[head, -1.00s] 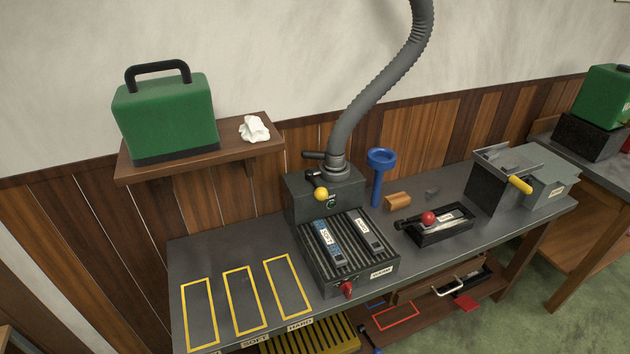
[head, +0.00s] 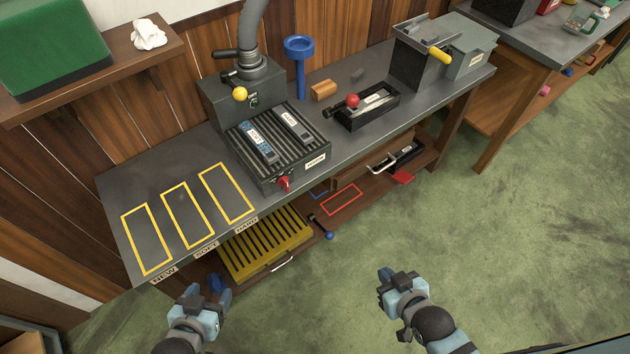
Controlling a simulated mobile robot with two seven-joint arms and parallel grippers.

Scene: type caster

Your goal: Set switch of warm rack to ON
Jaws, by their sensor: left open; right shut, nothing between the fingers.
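The warm rack (head: 278,150) is a dark ribbed block on the grey bench, with a white label on its front right side. Its switch (head: 284,184) is a small red knob low on the front face; which setting it points to is too small to tell. Two labelled sticks (head: 257,142) lie on the ribs. My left gripper (head: 207,290) is open and empty, in front of the bench at the bottom of the head view. My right gripper (head: 388,281) is shut and empty, over the floor to the right. Both are well apart from the switch.
A machine with a yellow-knobbed lever (head: 240,94) and hose stands behind the rack. A blue funnel (head: 299,58) and a red-knobbed tool (head: 353,101) are to its right. A yellow slatted rack (head: 265,243) sits under the bench front. The green floor (head: 500,220) is clear.

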